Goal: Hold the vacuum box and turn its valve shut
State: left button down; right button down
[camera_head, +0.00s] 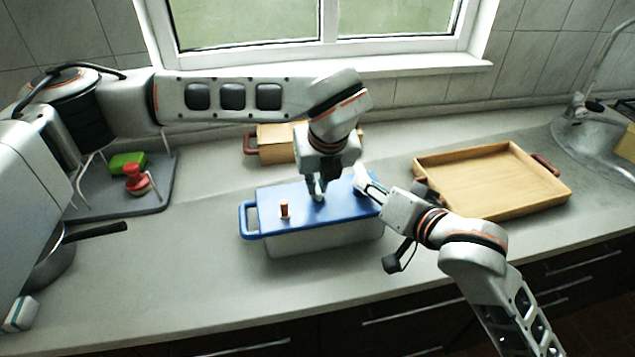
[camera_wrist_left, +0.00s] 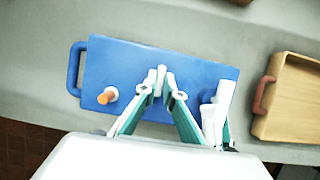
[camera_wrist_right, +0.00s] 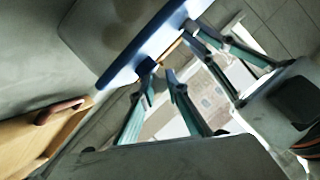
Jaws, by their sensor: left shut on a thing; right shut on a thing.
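The vacuum box (camera_head: 320,240) stands on the counter, with a pale body, a blue lid (camera_wrist_left: 115,65) and a blue handle on its left end. A red-orange knob (camera_head: 284,208) on a white base stands on the lid's left part; it also shows in the left wrist view (camera_wrist_left: 106,96). My left gripper (camera_head: 318,194) points down at the lid's middle, shut on a small pale part, apparently the valve, mostly hidden by the fingers. My right gripper (camera_head: 366,187) is at the box's right end, shut at the lid's edge (camera_wrist_right: 150,45), apparently on the right handle, which the fingers hide.
A wooden tray (camera_head: 432,160) lies right of the box. A smaller wooden box (camera_head: 275,150) is behind it. The counter in front of the box is clear.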

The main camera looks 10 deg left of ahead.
pick_arm(q)
jog(key=c, duration=2.2)
grip_release()
jog(key=shift+o, duration=0.2)
jog(key=v, duration=1.2)
pick_arm(e)
jog(key=c, duration=1.9)
grip_release()
